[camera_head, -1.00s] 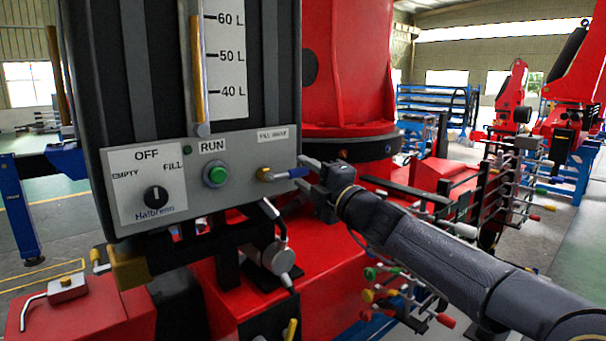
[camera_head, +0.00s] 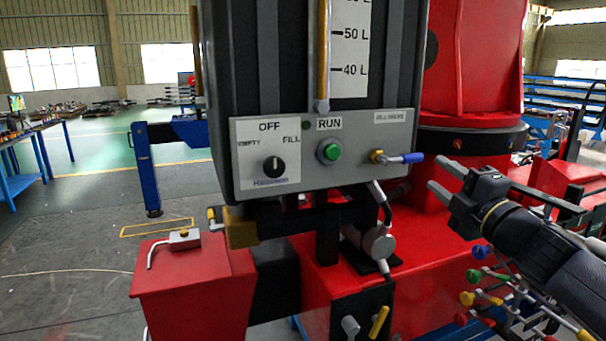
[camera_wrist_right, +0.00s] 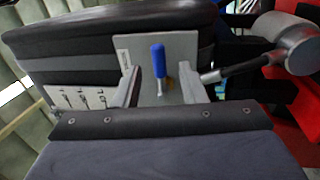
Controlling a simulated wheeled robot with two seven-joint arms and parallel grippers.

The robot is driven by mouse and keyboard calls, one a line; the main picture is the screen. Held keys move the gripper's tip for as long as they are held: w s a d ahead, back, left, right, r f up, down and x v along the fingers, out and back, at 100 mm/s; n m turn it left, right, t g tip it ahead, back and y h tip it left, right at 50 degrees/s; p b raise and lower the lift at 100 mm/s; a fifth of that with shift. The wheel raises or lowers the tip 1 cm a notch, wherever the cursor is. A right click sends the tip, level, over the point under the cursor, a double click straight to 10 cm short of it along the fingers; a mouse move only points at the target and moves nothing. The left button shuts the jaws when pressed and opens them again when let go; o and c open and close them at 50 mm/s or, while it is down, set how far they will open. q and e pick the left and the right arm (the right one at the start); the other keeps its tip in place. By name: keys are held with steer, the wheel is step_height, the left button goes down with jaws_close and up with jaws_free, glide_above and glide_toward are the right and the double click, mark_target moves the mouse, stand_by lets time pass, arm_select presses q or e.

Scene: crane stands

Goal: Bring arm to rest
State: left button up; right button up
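My right gripper (camera_head: 440,178) is in the right part of the head view, with its two fingers apart and nothing between them. It is to the right of the blue-handled valve (camera_head: 404,158) on the grey control panel (camera_head: 350,172), with a gap between. In the right wrist view the blue handle (camera_wrist_right: 158,62) appears between the two open fingers (camera_wrist_right: 162,88), farther off. The panel also bears a selector knob (camera_head: 274,167) and a green RUN button (camera_head: 330,151). My left gripper is not in view.
The black tank with its litre gauge (camera_head: 344,50) stands above the panel. Red crane parts (camera_head: 470,70) rise behind my right gripper. Several coloured-handled levers (camera_head: 480,275) are below my right arm. A red box (camera_head: 195,280) is at lower left. Open floor lies to the left.

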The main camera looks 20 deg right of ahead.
steer(key=s+a+f+n+g+y, duration=0.4)
steer(key=a+f+n, duration=0.45)
steer(key=n, duration=0.75)
steer(key=s+a+f+n+g+y, duration=0.35)
steer(key=s+a+f+n, duration=0.5)
steer(key=n, duration=0.65)
steer(key=s+a+f+n+g+h, duration=0.1)
steer(key=s+f+n+g+h, duration=0.1)
steer(key=f+n, duration=0.5)
steer(key=s+a+f+n+g+h, duration=0.1)
steer(key=s+f+n+g+h, duration=0.2)
steer(key=n, duration=1)
steer(key=s+f+g, duration=0.2)
steer(key=s+f, duration=0.2)
steer(key=shift+s+n, duration=0.2)
steer(key=shift+n, duration=0.2)
steer(key=shift+a, duration=0.1)
